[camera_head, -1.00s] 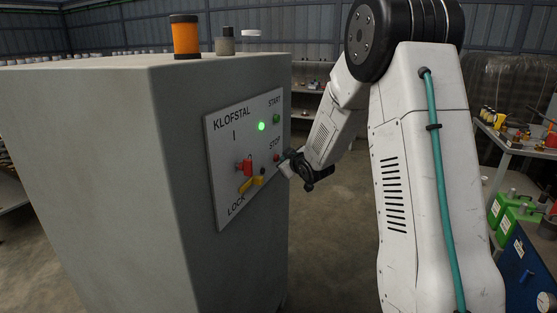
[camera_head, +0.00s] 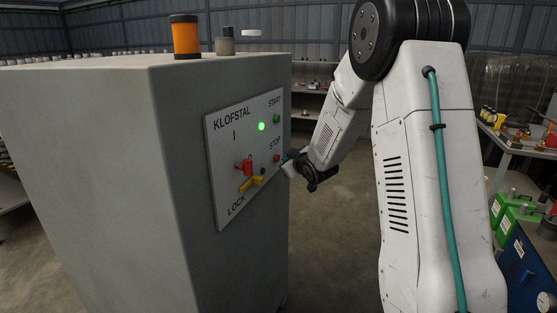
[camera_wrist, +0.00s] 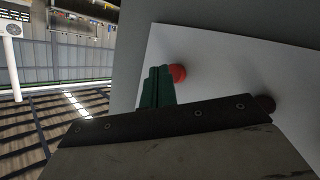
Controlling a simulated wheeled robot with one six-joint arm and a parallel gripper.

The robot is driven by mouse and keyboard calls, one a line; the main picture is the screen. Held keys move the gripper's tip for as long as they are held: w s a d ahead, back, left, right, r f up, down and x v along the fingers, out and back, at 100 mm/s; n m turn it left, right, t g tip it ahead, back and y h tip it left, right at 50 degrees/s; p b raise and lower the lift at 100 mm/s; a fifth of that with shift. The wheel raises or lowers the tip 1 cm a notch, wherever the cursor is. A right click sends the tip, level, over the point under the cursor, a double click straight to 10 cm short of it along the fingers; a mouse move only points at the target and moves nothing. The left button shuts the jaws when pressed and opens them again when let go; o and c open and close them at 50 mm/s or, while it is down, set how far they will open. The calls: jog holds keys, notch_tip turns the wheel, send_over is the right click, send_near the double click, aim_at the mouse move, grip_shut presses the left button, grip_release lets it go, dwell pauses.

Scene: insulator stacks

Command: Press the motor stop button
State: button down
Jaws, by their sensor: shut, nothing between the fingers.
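The red stop button (camera_head: 277,158) sits under the word STOP on the white panel (camera_head: 228,195) of the grey KLOFSTAL cabinet. A red button also shows in the wrist view (camera_wrist: 178,73), just right of my gripper's fingertips. My gripper (camera_wrist: 159,70) is shut and empty, its green fingers close together and pointing at the panel. In the head view my gripper (camera_head: 288,160) is just right of the stop button. I cannot tell if the fingertips touch the panel. The green start button (camera_head: 276,118) is above, and a green lamp (camera_head: 262,126) is lit.
A red switch (camera_head: 244,167) and a yellow lock lever (camera_head: 252,183) stick out lower on the panel. An orange beacon (camera_head: 186,38) stands on the cabinet. A cluttered bench (camera_head: 520,150) is at the right. Floor is clear beyond the cabinet.

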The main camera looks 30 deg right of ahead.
jog(key=shift+s+d, duration=0.1)
jog(key=shift+s, duration=0.05)
jog(key=s+d, duration=0.1)
jog(key=s, duration=0.1)
jog(key=s+d, duration=0.2)
dwell(0.5)
dwell(0.7)
